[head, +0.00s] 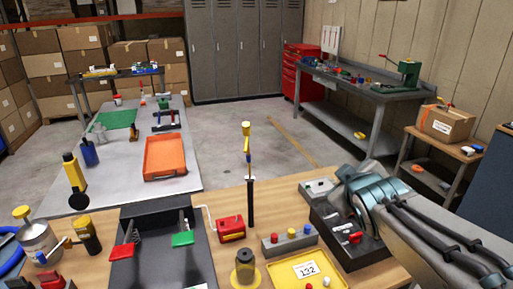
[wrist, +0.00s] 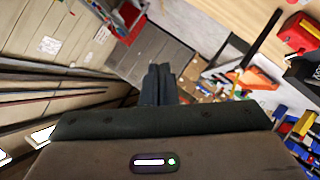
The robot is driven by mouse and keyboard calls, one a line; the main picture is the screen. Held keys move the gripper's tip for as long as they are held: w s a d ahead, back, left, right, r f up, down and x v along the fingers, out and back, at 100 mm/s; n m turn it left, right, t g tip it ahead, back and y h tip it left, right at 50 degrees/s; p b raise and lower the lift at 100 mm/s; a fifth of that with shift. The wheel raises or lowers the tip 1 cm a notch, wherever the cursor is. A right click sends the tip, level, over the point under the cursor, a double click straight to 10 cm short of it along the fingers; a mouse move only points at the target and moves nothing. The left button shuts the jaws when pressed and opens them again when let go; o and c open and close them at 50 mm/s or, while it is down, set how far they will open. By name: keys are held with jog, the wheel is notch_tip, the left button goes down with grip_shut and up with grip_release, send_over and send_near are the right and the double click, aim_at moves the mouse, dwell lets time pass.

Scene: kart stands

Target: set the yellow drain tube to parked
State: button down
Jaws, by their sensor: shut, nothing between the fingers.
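A yellow tube-like piece (head: 246,142) stands at the top of a thin black post (head: 250,200) on the wooden bench. It looks close to upright, and I take it for the yellow drain tube. Its exact setting is too small to tell. My gripper (wrist: 158,85) shows in the wrist view with its dark fingers together and nothing between them. My arm reaches in from the right in the head view, well to the right of the post. The fingers cannot be made out there. I cannot pick out the yellow tube in the wrist view.
On the bench are a red box (head: 231,228), a button panel (head: 290,240), a yellow tray (head: 305,270) and a black two-lever stand (head: 160,262). A grey table (head: 120,190) with an orange tray (head: 165,172) lies behind. Space above the bench between post and arm looks clear.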

jog(key=w+r+n+t+y+b, duration=0.2)
jog(key=w+n+t, duration=0.1)
jog(key=n, duration=0.1)
jog(key=n+g+y+b, duration=0.1)
jog(key=n+y+b, duration=0.6)
jog(key=n+y, duration=1)
send_near(249, 129)
jog(key=w+a+r+p, duration=0.1)
jog(key=w+a+r+n+h+p, duration=0.1)
jog(key=a, duration=0.1)
jog(key=w+a+r+n+h+p, duration=0.1)
jog(key=w+p, duration=0.1)
jog(key=shift+a+r, duration=0.1)
jog(key=shift+a, duration=0.3)
